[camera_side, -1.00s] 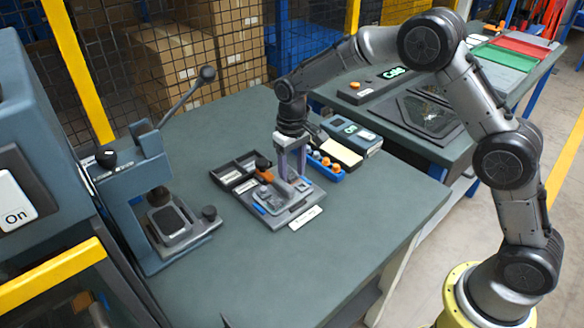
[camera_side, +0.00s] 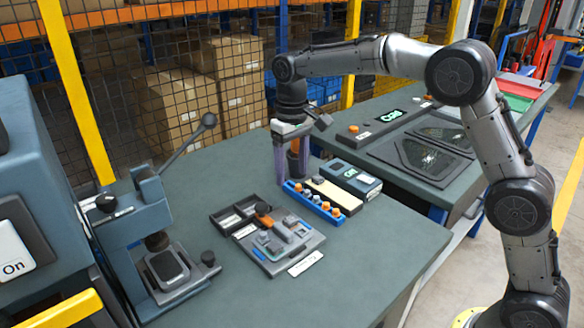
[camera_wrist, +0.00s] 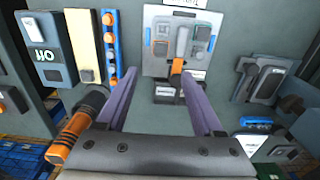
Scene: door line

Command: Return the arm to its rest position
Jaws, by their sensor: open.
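My gripper (camera_side: 293,168) is raised above the far part of the green bench, just behind the grey fixture plate (camera_side: 280,258) and beside the blue rack. Its two purple-grey fingers are spread with nothing between them; they also show apart in the wrist view (camera_wrist: 165,110). The grey fixture plate, with several small parts and an orange-handled clamp (camera_side: 264,214) at its far edge, lies on the bench. It shows beyond the fingertips in the wrist view (camera_wrist: 155,60). My arm arches from its base at the right.
A blue rack of orange and grey pieces (camera_side: 325,207), a cream block (camera_side: 335,193) and a grey device with a display (camera_side: 357,180) stand right of the plate. A lever press (camera_side: 150,240) stands at left. The front of the bench (camera_side: 350,280) is clear.

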